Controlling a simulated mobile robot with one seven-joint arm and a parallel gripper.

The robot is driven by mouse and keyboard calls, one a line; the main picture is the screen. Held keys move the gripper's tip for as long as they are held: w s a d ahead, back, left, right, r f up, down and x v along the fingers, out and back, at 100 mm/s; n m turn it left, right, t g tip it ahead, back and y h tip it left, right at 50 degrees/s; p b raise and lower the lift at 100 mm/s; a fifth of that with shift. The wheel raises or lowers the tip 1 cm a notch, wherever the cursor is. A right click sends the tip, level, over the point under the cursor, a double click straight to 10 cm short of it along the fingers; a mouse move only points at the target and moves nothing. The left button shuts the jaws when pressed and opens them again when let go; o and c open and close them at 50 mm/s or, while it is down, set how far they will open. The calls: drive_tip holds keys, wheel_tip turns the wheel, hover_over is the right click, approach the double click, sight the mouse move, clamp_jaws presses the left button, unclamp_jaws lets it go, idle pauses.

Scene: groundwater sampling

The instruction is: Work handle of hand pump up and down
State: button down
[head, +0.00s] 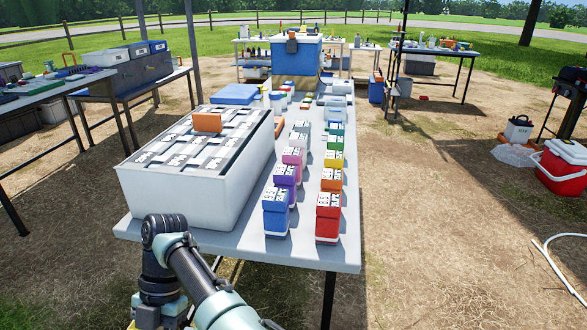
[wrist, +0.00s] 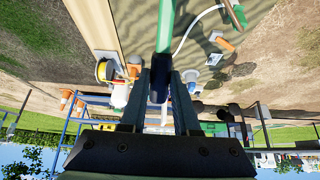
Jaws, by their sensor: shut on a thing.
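My gripper (wrist: 160,75) shows in the wrist view, its two dark fingers close together. It is shut on the hand pump handle (wrist: 166,28), a green bar that runs up out of the top of the picture. A dark part of the bar lies between the fingertips. The rest of the pump cannot be made out. In the head view only part of my arm shows at the lower left; my gripper and the pump handle are out of that picture.
A table (head: 318,258) with a white bin (head: 165,208) and rows of coloured boxes stands ahead of me. A white hose (head: 556,268) lies on the ground at right, near a red cooler (head: 562,172).

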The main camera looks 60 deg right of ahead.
drive_tip(key=shift+s+a+f+t+h+p, duration=0.2)
drive_tip(key=shift+a+f+h+p, duration=0.25)
drive_tip(key=shift+p, duration=0.85)
drive_tip(key=shift+s+a+f+t+h+p, duration=0.2)
drive_tip(key=shift+f+h+p, duration=0.3)
drive_tip(key=shift+p, duration=0.8)
wheel_tip(320, 180, down, 6)
drive_tip(key=a+t+h+p, duration=0.1)
drive_tip(key=a+h+p, duration=0.1)
drive_tip(key=h+p, duration=0.2)
drive_tip(key=shift+s+a+t+p, duration=0.3)
drive_tip(key=shift+s+p, duration=0.1)
drive_tip(key=shift+p, duration=0.2)
drive_tip(key=shift+d, duration=0.1)
drive_tip(key=d+r+y+b, duration=0.1)
drive_tip(key=r+y+b, duration=0.1)
drive_tip(key=b, duration=0.2)
drive_tip(key=w+d+r+g+y+b, duration=0.1)
drive_tip(key=r+b, duration=0.1)
drive_tip(key=b, duration=0.2)
drive_tip(key=d+r+g+y+b, duration=0.1)
drive_tip(key=d+r+y+b, duration=0.1)
drive_tip(key=r+b, duration=0.1)
drive_tip(key=shift+w+y+b, duration=0.35)
drive_tip(key=shift+w+b, duration=0.05)
drive_tip(key=shift+b, duration=0.45)
drive_tip(key=shift+d+r+g+y+b, duration=0.15)
drive_tip(key=shift+r+g+y+b, duration=0.15)
drive_tip(key=shift+r+b, duration=0.3)
drive_tip(key=shift+r, duration=0.25)
